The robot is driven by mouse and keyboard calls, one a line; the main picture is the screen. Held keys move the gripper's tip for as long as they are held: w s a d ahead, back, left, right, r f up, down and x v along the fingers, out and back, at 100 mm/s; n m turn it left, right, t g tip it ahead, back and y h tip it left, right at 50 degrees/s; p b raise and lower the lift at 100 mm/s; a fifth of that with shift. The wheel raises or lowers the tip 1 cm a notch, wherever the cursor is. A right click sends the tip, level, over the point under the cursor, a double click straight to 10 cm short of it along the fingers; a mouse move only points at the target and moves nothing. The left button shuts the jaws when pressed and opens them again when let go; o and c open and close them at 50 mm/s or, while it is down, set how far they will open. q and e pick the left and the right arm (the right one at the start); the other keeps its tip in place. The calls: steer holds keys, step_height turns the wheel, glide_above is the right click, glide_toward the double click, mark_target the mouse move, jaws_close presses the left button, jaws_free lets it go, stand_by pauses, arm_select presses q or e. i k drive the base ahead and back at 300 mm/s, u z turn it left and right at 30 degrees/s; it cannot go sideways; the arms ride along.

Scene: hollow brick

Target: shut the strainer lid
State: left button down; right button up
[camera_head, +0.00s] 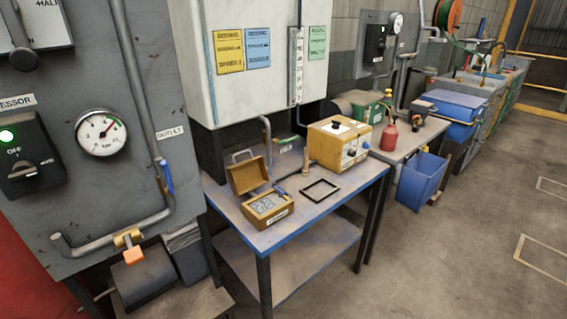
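A small orange-brown box (267,209), which looks like the strainer, sits on the near left part of a blue-edged table (329,221). Its lid (249,175) stands raised at the back, tilted up, with a grey handle on its top edge. The top of the box is uncovered and shows a pale, patterned inside. A pale label is on its front. Neither of my grippers is in view.
A yellow control box (338,143) stands at the back of the table, and a black square frame (320,190) lies flat in front of it. A grey panel with a gauge (101,134) and pipes stands at left. The floor (440,260) at right is clear.

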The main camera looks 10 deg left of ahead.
mark_target(245, 176)
steer(key=z, duration=0.25)
steer(key=k, duration=0.6)
steer(key=z, duration=0.9)
steer(key=i, duration=1.5)
steer(key=u, duration=1.2)
steer(key=i, duration=0.4)
steer(key=u, duration=0.35)
